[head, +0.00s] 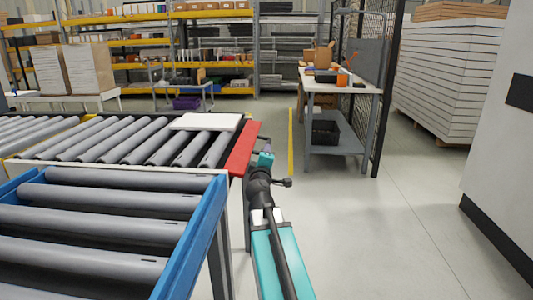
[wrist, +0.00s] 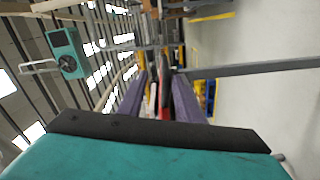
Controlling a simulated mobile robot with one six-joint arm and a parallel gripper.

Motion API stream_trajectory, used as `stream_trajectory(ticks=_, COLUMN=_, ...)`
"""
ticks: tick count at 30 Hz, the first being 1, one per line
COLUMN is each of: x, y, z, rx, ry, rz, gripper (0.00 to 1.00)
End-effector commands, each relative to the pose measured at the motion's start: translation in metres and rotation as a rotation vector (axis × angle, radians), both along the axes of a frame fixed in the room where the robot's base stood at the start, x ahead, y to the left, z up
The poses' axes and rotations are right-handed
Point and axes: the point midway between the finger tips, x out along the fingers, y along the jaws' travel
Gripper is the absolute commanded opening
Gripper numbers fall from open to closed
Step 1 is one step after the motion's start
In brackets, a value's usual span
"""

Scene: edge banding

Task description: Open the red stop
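The red stop (head: 243,148) is a flat red bar across the right end of the roller conveyor, beside a white panel (head: 208,122) lying on the rollers. My gripper (head: 267,146) is just right of the red stop in the head view, with the arm reaching forward from below. In the wrist view, the two purple fingers of my gripper (wrist: 162,98) are spread apart. The red stop (wrist: 165,94) shows in the gap between them, seen edge-on. I cannot tell whether either finger touches it.
A blue-framed roller conveyor (head: 195,235) stands in the near left. A workbench (head: 340,85) with boxes is at the back right, beside a mesh fence (head: 378,60). A stack of white panels (head: 450,75) stands further right. The floor right of my arm is clear.

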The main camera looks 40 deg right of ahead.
Motion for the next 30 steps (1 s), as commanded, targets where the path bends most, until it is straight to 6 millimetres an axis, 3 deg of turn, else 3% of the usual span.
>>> stream_trajectory(ticks=12, x=-0.026, y=0.022, z=-0.001, rx=0.001, ry=-0.001, rz=0.001, gripper=0.31)
stream_trajectory(ticks=30, x=-0.029, y=0.023, z=0.000, rx=0.001, ry=-0.001, rz=0.000, gripper=0.31)
